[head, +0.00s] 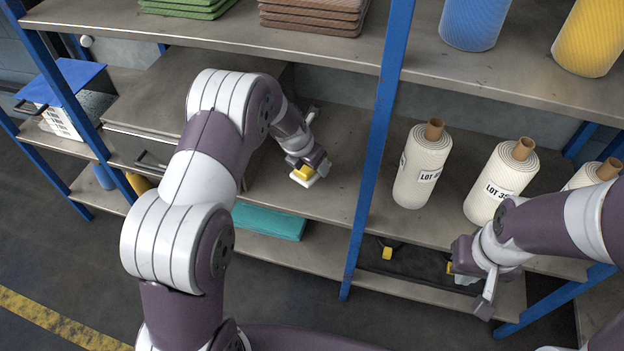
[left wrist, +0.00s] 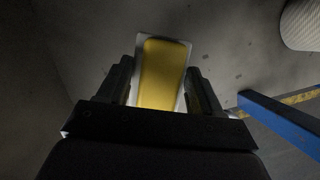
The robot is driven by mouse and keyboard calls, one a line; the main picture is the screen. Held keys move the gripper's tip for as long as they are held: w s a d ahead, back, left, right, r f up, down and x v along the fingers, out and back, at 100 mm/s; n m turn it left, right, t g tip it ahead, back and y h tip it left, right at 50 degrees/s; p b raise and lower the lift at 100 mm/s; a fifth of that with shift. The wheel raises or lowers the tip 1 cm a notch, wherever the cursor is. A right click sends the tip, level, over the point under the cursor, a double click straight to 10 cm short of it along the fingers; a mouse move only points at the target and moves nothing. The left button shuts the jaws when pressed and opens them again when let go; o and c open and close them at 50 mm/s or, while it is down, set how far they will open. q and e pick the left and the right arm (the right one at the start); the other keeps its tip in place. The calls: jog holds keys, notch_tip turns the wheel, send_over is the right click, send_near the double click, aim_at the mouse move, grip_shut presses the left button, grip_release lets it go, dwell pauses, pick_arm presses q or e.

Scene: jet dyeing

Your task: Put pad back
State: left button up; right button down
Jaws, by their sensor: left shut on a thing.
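The pad is a small block with a yellow top and a white base (head: 305,175). It is in the jaws of my left gripper (head: 310,168), over the middle shelf, left of the blue upright. In the left wrist view the pad (left wrist: 163,75) lies between the two dark fingers, its yellow face towards the camera. I cannot tell in the head view whether it touches the shelf. My right gripper (head: 473,278) is at the lower right, in front of the shelf edge below the fabric rolls; its jaws look apart.
White rolls with lot labels (head: 422,165) stand right of the blue upright (head: 378,140). A dark tray (head: 415,262) with yellow parts is on the lower shelf. A teal stack (head: 268,221) lies below. A grey box (head: 160,105) stands left of my left gripper.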

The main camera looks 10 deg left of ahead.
aim_at(311, 175)
pick_arm(q)
notch_tip(311, 175, down, 5)
jog(key=shift+r+b, duration=0.1)
jog(key=shift+b, duration=0.9)
jog(key=shift+r, duration=0.1)
jog(key=o, duration=0.9)
jog(key=shift+o, duration=0.2)
